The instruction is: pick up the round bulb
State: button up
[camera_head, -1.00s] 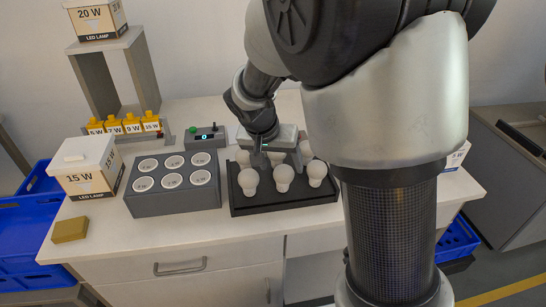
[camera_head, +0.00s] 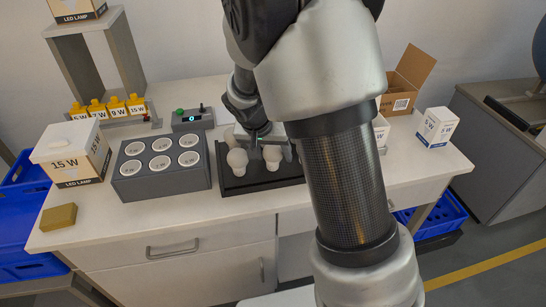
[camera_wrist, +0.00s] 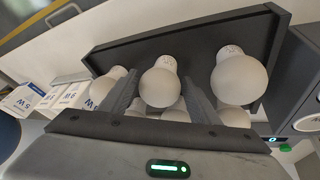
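Several white bulbs with round globes stand in a dark tray (camera_head: 262,186) on the bench. In the head view, a left front bulb (camera_head: 237,161) and another front bulb (camera_head: 272,155) show; my arm hides the tray's right part. My gripper (camera_head: 268,152) is low over the tray, fingers apart. In the wrist view, my gripper (camera_wrist: 163,77) has one finger on each side of a middle bulb (camera_wrist: 161,84); I cannot tell whether they touch it. A right bulb (camera_wrist: 239,80) and a left bulb (camera_wrist: 104,87) lie outside the fingers. More bulbs are partly hidden behind my gripper.
A grey block with several round sockets (camera_head: 160,184) stands left of the tray. Behind are a control box (camera_head: 192,119) and yellow labelled pieces (camera_head: 116,106). A 15 W box (camera_head: 72,154) is left; a 5 W box (camera_head: 436,127) and an open carton (camera_head: 405,84) are right.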

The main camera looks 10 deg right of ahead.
jog(key=c, duration=0.8)
jog(key=shift+o, duration=0.2)
